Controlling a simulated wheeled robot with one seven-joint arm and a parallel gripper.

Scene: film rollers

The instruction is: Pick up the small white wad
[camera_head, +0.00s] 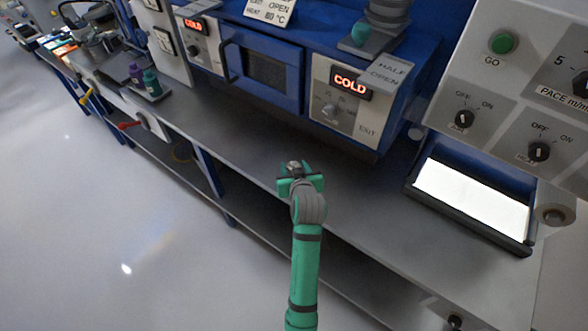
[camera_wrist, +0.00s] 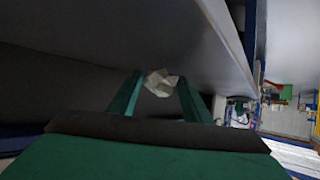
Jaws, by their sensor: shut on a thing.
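My gripper (camera_wrist: 158,92) is shut on a small white wad (camera_wrist: 160,82), a crumpled, faceted lump held between the two green fingertips in the wrist view. In the head view my green arm reaches up from the bottom, and my gripper (camera_head: 297,168) is over the grey bench (camera_head: 240,150), near its front edge. From that view the wad is mostly hidden by the gripper and only a small pale patch shows at the tips. I cannot tell whether the wad touches the bench.
A blue machine (camera_head: 262,68) with displays reading COLD stands behind the bench. A black-rimmed tray with a bright white panel (camera_head: 472,200) lies to the right, under a grey control box (camera_head: 520,90). Dark bottles (camera_head: 151,80) stand at the left. A lower shelf (camera_head: 245,205) runs below the bench.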

